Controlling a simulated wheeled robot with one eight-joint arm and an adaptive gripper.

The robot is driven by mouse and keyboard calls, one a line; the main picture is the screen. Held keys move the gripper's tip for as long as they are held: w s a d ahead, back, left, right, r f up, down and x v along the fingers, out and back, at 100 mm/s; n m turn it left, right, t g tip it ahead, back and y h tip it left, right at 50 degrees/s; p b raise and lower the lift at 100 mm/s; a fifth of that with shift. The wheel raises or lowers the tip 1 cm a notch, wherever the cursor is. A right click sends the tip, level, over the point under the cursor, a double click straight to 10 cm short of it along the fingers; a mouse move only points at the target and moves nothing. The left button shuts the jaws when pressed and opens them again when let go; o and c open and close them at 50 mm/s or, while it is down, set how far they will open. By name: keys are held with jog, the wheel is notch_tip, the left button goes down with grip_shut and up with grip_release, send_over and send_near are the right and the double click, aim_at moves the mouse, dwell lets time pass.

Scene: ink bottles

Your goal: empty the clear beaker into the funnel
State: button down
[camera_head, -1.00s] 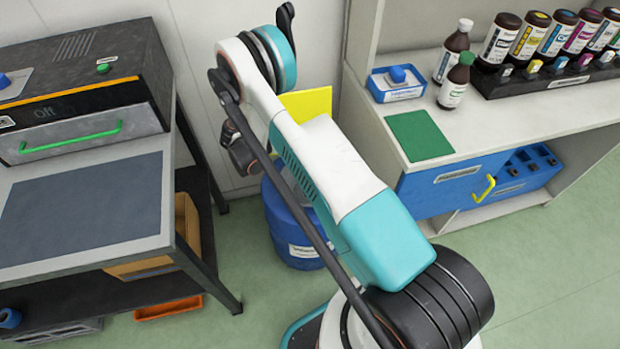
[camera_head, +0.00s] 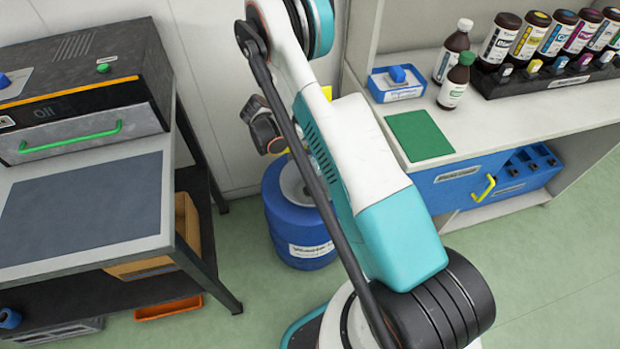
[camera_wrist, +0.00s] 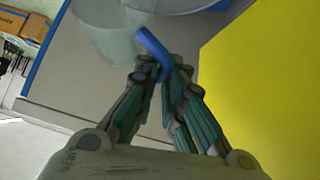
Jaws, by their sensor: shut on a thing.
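In the wrist view my gripper (camera_wrist: 165,78) is shut on a blue handle (camera_wrist: 152,50). The handle belongs to the clear beaker (camera_wrist: 105,32), a pale see-through shape just beyond the fingertips. The top edge of the picture cuts it off, and I cannot tell its tilt or what is in it. A pale curved rim shows at the top edge; I cannot tell whether it is the funnel.
A blue labelled drum (camera_head: 290,225) stands on the floor, partly behind my arm. A bench with an oven (camera_head: 85,95) is at left. A shelf with brown bottles (camera_head: 453,82) and a green mat (camera_head: 419,136) is at right. A yellow panel (camera_wrist: 270,70) fills the wrist view's right side.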

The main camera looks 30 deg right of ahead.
jog(key=shift+s+d+y, duration=0.15)
jog(key=shift+d+y, duration=0.3)
jog(key=shift+y, duration=0.05)
jog(key=shift+s+d+r+t+y, duration=0.15)
jog(key=shift+d+r+t+y, duration=0.15)
jog(key=shift+d+y, duration=0.2)
jog(key=s+d+t+y, duration=0.1)
jog(key=d+t+y, duration=0.1)
jog(key=d+y, duration=0.55)
jog(key=s+d+r+t+y+p, duration=0.1)
jog(key=r+y, duration=0.3)
jog(key=r, duration=0.4)
jog(key=d+r+t+y+p, duration=0.1)
jog(key=d+r+y+p, duration=0.1)
jog(key=r+y, duration=0.2)
jog(key=shift+s+d+r, duration=0.25)
jog(key=shift+s+r, duration=0.15)
jog(key=shift+r, duration=1.45)
